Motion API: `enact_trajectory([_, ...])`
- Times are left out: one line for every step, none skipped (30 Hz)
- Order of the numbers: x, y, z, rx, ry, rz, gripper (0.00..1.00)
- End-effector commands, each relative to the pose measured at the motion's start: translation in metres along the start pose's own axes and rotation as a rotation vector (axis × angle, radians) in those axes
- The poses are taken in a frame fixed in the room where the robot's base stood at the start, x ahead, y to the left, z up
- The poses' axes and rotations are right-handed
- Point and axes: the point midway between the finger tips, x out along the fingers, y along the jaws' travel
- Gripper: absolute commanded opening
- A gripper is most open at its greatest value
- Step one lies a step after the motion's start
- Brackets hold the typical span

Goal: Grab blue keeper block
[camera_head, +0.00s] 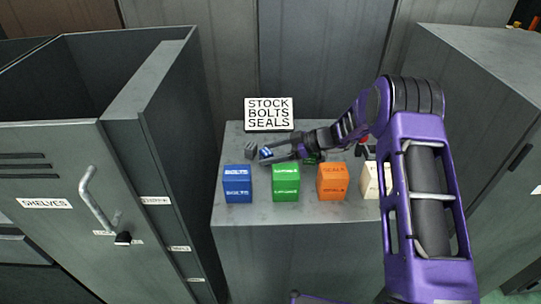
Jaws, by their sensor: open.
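My gripper (257,153) reaches in from the right, low over the back of the grey counter (300,212), with its fingers pointing left. It is open. A small blue piece (266,153) shows right at the fingers; I cannot tell whether it lies between them or touches them. A larger blue block with white lettering (237,185) stands upright at the counter's front left, in front of the gripper and apart from it. My wrist and fingers hide part of the counter's back.
A green block (286,183), an orange block (332,182) and a partly hidden white block (371,181) stand in a row to the right. A sign (269,114) stands behind. Small green and red bits show around my arm. A tall grey cabinet (165,110) flanks the counter's left.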

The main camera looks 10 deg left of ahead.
Motion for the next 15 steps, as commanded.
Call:
enact_trajectory([-0.0002,0.0,0.0001,0.0,0.0,0.0,0.81])
enact_trajectory([-0.0002,0.0,0.0001,0.0,0.0,0.0,0.78])
enact_trajectory([-0.0002,-0.0001,0.0001,0.0,0.0,0.0,0.71])
enact_trajectory([-0.0002,-0.0001,0.0001,0.0,0.0,0.0,0.65])
enact_trajectory([-0.0003,-0.0001,0.0001,0.0,0.0,0.0,0.6])
enact_trajectory([-0.0003,-0.0001,0.0001,0.0,0.0,0.0,0.53])
enact_trajectory([-0.0003,-0.0001,0.0001,0.0,0.0,0.0,0.47])
enact_trajectory([-0.0004,-0.0001,0.0001,0.0,0.0,0.0,0.42])
enact_trajectory([-0.0004,-0.0001,0.0001,0.0,0.0,0.0,0.35])
enact_trajectory([-0.0004,-0.0001,0.0001,0.0,0.0,0.0,0.29])
enact_trajectory([-0.0004,-0.0001,0.0001,0.0,0.0,0.0,0.24])
enact_trajectory([-0.0004,-0.0001,0.0001,0.0,0.0,0.0,0.17])
enact_trajectory([-0.0004,-0.0001,0.0001,0.0,0.0,0.0,0.11])
enact_trajectory([-0.0004,-0.0001,0.0001,0.0,0.0,0.0,0.06])
enact_trajectory([-0.0005,-0.0001,0.0001,0.0,0.0,0.0,0.0])
